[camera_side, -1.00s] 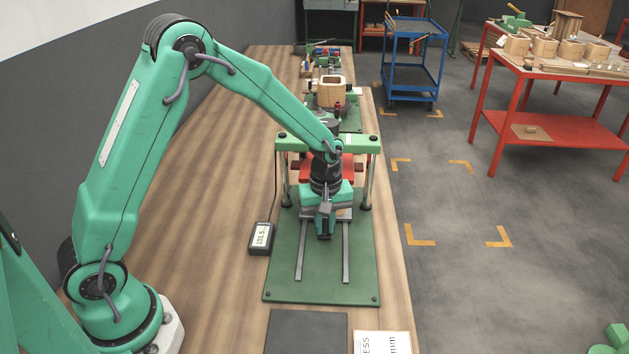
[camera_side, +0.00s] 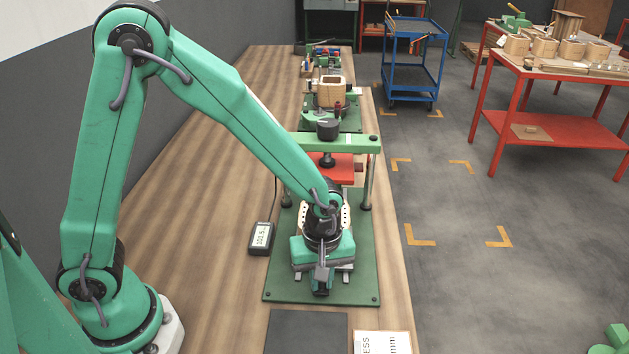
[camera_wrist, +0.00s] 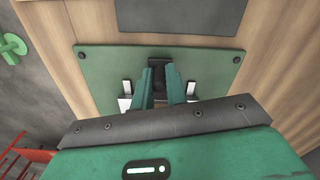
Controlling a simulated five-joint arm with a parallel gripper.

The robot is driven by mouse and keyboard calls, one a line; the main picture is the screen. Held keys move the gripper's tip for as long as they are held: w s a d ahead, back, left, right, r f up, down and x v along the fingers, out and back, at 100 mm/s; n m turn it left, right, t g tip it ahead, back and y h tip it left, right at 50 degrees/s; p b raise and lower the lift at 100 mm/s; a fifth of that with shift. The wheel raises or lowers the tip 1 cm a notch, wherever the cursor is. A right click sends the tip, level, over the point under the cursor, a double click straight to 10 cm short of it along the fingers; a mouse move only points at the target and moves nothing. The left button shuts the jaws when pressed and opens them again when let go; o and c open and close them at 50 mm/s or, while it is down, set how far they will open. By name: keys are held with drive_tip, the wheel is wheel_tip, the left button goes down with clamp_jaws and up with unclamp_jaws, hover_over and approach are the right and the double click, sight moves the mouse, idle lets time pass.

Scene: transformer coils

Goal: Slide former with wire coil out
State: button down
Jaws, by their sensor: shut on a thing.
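My gripper (camera_side: 322,284) is shut on a dark part at the front of the former with wire coil (camera_side: 346,217). Only a pale edge of the former shows in the side view, behind my wrist; the rest is hidden. It sits over the rails, out in front of the press (camera_side: 330,143). In the wrist view my gripper's fingers (camera_wrist: 168,85) close on the dark part (camera_wrist: 161,75), near the front edge of the green base plate (camera_wrist: 205,62). The red plate (camera_side: 337,170) of the press is uncovered behind my wrist.
A digital readout (camera_side: 261,238) stands left of the base plate. A dark mat (camera_side: 306,332) and a white printed card (camera_side: 383,343) lie in front of it. A winding station (camera_side: 331,92) stands behind the press. The bench is clear at the left.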

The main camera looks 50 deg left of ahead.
drive_tip(key=shift+s+d, duration=0.4)
drive_tip(key=shift+s, duration=0.05)
drive_tip(key=c, duration=1.4)
unclamp_jaws()
wheel_tip(320, 180, up, 8)
